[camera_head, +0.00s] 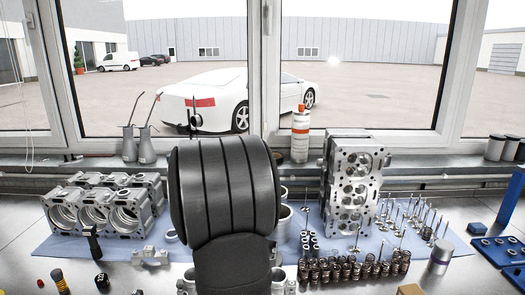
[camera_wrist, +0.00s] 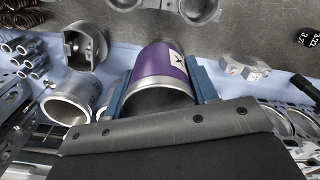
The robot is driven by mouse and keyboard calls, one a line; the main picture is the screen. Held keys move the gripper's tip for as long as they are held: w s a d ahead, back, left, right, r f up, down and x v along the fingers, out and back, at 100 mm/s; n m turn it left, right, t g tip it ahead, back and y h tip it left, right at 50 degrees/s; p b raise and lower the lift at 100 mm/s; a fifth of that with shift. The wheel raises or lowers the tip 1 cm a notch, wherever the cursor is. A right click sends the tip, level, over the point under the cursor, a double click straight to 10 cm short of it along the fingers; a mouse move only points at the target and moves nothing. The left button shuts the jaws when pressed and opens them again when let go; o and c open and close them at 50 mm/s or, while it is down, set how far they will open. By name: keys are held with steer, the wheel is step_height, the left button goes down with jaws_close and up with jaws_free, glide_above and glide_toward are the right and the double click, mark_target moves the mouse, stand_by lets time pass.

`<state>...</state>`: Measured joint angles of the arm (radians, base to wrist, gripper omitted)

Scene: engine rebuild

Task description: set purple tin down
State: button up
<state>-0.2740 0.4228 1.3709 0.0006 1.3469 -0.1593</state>
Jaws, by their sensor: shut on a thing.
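A purple tin (camera_wrist: 165,61) with a white label shows in the wrist view, its rimmed round end facing the camera. My gripper (camera_wrist: 161,88) is shut on it, with one blue finger on each side. The tin lies over or near the blue mat (camera_wrist: 108,84); I cannot tell whether it touches anything below. In the head view my dark arm (camera_head: 225,190) hides the gripper and the held tin.
In the wrist view a piston (camera_wrist: 85,46) and a metal sleeve (camera_wrist: 70,101) are left of the tin; a small metal cap (camera_wrist: 243,68) is right. In the head view, an engine block (camera_head: 105,207), a cylinder head (camera_head: 354,185), several valves (camera_head: 410,214) and a silver canister (camera_head: 440,256) crowd the bench.

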steer(key=w+d+r+m, duration=0.1)
steer(key=d+m, duration=0.1)
steer(key=d, duration=0.5)
steer(key=w+d+r+m, duration=0.2)
steer(key=d+m, duration=0.1)
steer(key=d, duration=0.4)
steer(key=shift+d, duration=0.2)
